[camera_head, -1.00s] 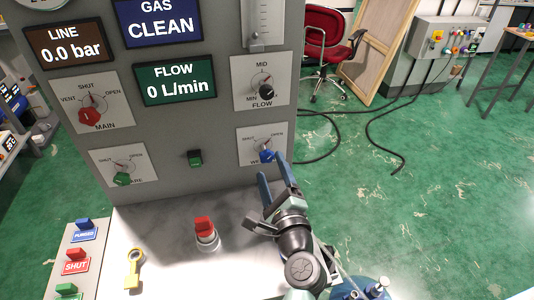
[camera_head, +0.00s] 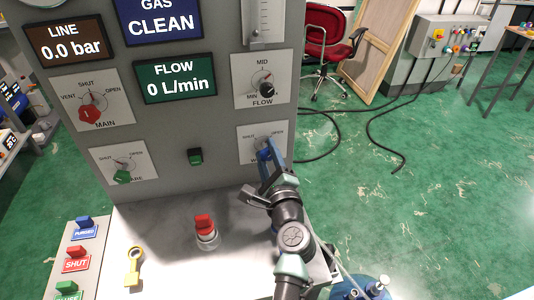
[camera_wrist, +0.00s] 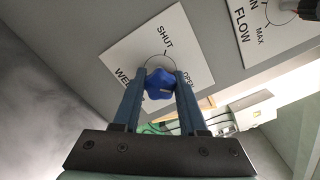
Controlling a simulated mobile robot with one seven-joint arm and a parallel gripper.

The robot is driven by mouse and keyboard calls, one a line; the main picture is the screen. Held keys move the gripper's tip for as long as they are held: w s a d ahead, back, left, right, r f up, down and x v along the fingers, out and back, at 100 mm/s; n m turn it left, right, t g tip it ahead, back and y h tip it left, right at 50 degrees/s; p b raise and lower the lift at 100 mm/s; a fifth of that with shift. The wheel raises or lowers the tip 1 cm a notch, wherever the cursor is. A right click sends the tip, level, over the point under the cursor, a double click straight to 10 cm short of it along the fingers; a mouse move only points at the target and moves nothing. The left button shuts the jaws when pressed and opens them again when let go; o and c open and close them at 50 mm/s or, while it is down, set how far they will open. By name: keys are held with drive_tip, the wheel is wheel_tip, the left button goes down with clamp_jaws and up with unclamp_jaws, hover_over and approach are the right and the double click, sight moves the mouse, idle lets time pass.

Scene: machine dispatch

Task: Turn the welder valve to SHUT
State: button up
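The welder valve is a blue lobed knob (camera_wrist: 160,84) on a white plate (camera_wrist: 135,48) marked SHUT and OPEN. Its lower label is partly hidden and starts "WE". In the head view the plate (camera_head: 249,137) is at the lower right of the grey panel, with the knob mostly covered by my gripper. My gripper (camera_head: 269,150) reaches up to the knob. In the wrist view its two blue fingers (camera_wrist: 161,80) stand on either side of the knob, which fills the gap between the tips. I cannot clearly read the knob's pointing direction.
The FLOW knob (camera_head: 267,88) is above the welder plate. The red MAIN knob (camera_head: 88,114), a green knob (camera_head: 123,176) and a green switch (camera_head: 195,157) are on the same panel. A red switch (camera_head: 205,225) and yellow key-like piece (camera_head: 133,266) are on the ledge below.

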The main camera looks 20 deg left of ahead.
clamp_jaws()
drive_tip(key=shift+f+n+b, duration=0.1)
drive_tip(key=shift+n+b, duration=0.3)
drive_tip(key=shift+b, duration=0.05)
drive_tip(key=n+b, duration=0.2)
drive_tip(key=shift+f+n, duration=0.15)
drive_tip(key=shift+n, duration=0.25)
drive_tip(key=n+b, duration=0.4)
drive_tip(key=shift+n, duration=0.3)
drive_tip(key=n+b, duration=0.4)
drive_tip(key=n, duration=0.1)
drive_tip(key=shift+b, duration=0.4)
drive_tip(key=n+b, duration=0.3)
drive_tip(key=n, duration=0.1)
drive_tip(key=shift+n, duration=0.3)
drive_tip(key=shift+r, duration=0.2)
